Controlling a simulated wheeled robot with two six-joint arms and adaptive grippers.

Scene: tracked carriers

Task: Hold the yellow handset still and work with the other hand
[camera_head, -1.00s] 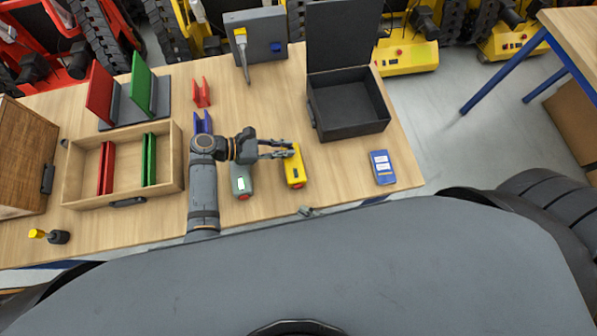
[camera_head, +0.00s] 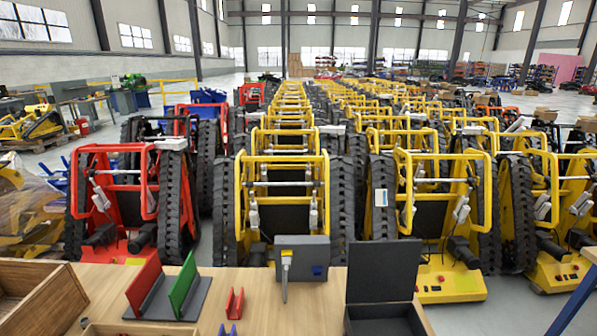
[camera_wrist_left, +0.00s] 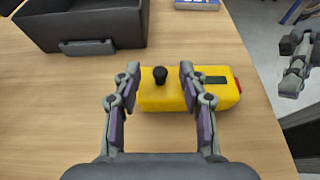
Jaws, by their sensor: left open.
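The yellow handset (camera_wrist_left: 217,96) lies on the wooden table in the left wrist view, with a black knob, a dark screen and a red end at the right. My left gripper (camera_wrist_left: 160,77) is open, one finger at the handset's left end and the other over its middle, with the knob between them. I cannot tell whether the fingers touch it. Part of another gripper, apparently my right one (camera_wrist_left: 296,63), shows at the right edge; its jaw state is unclear. The head view now shows neither the handset nor my grippers.
A black open case (camera_wrist_left: 83,28) stands beyond the handset, and a blue-and-white device (camera_wrist_left: 197,4) shows at the top. In the head view, a grey box (camera_head: 302,258), red and green panels (camera_head: 146,285) and a red bracket (camera_head: 234,303) stand on the table. Tracked carriers (camera_head: 283,195) fill the floor behind.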

